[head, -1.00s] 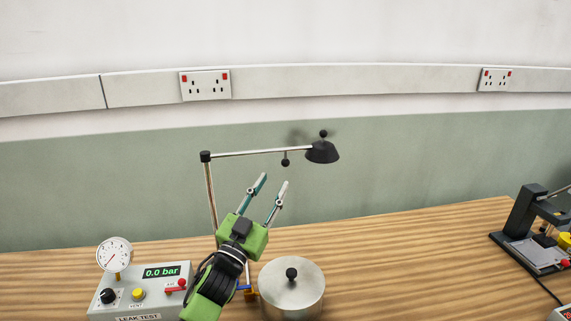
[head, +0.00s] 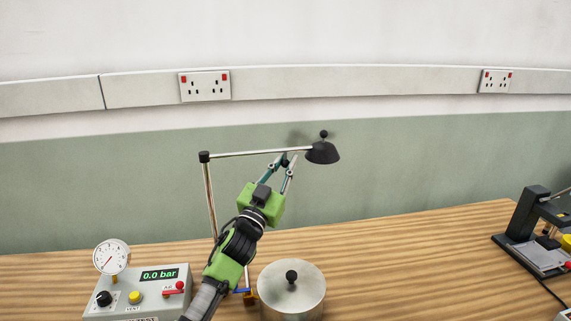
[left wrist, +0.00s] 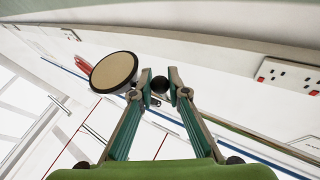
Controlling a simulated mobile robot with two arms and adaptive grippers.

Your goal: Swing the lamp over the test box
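The lamp has an upright post at the back of the bench and a thin arm (head: 258,152) reaching right to a black shade (head: 322,152). A small black knob hangs below the arm; it shows in the left wrist view (left wrist: 160,85). My left gripper (head: 288,159) is raised just below the lamp arm. Its fingers are apart, with the knob between the tips; I see no clear contact. The shade's round pale underside shows left of the fingers in the left wrist view (left wrist: 113,71). The grey leak test box (head: 150,299) stands front left, away from the shade. My right gripper is out of view.
A round metal pot with a black-knobbed lid (head: 292,292) stands right of the test box, below the lamp. A dial gauge (head: 111,257) rises from the box. A black press-like stand (head: 532,215) is far right.

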